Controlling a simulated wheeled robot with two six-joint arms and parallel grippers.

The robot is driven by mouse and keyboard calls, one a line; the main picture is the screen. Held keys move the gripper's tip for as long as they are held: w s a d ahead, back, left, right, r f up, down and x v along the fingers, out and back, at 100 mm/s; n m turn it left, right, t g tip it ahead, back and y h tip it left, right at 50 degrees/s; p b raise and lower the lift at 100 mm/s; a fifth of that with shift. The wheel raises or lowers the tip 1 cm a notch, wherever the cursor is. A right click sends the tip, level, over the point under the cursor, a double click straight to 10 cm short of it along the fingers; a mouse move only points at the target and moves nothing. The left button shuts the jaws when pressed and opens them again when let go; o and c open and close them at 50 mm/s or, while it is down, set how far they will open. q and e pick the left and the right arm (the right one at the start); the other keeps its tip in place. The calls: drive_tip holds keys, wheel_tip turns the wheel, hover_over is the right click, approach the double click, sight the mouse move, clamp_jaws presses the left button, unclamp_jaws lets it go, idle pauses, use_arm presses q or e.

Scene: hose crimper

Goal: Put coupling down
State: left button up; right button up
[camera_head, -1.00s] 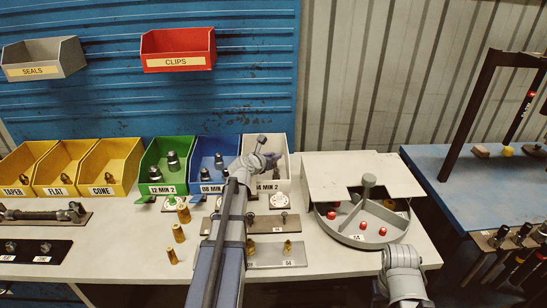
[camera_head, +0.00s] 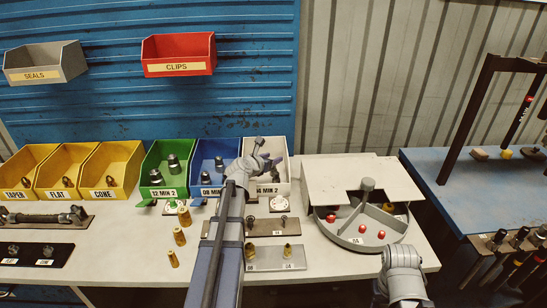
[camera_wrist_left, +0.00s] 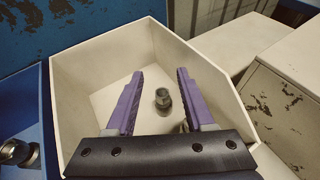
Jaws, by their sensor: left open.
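My left gripper (camera_wrist_left: 160,105) is open, its two purple fingers spread inside the white bin. In the head view the left gripper (camera_head: 268,161) shows over the white bin (camera_head: 284,153), labelled as 04 MIN 2, partly hiding it. In the left wrist view a small dark metal coupling (camera_wrist_left: 162,98) stands on the floor of the white bin (camera_wrist_left: 85,72), between the fingers and apart from both; its lower end is partly hidden. Of my right arm, a grey link shows at the lower right in the head view; its gripper is not in view.
The blue bin (camera_head: 203,153) and green bin (camera_head: 153,157) hold other couplings, left of the white bin. A round grey tray (camera_head: 351,241) with red pieces stands at right. Brass fittings (camera_head: 180,237) and a grey plate (camera_head: 270,264) lie in front.

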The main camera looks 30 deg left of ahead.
use_arm(q)
drive_tip(key=p+v, duration=0.3)
drive_tip(key=v, duration=0.7)
drive_tip(key=shift+s, duration=0.4)
